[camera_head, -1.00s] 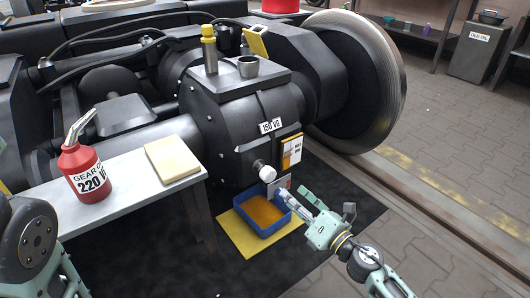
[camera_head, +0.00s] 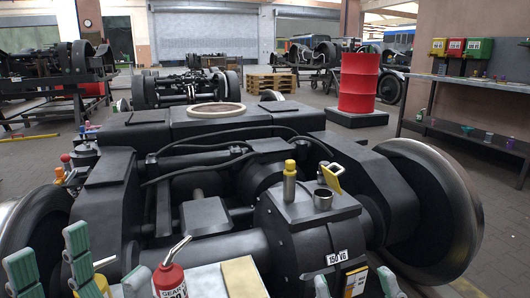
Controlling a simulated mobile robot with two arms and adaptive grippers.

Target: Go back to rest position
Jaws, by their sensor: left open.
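My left gripper (camera_head: 50,248) is at the lower left edge, its pale green fingers pointing up and spread apart, with nothing seen between them. Pale green parts, seemingly the fingertips of my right gripper (camera_head: 356,284), just show at the bottom right. The rest of it is below the picture, and whether it holds anything cannot be told. The dark bogie (camera_head: 230,140) fills the middle.
A red oil can (camera_head: 169,279) and a tan pad (camera_head: 243,278) are at the bottom, close right of my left gripper. A red drum (camera_head: 358,82) stands behind.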

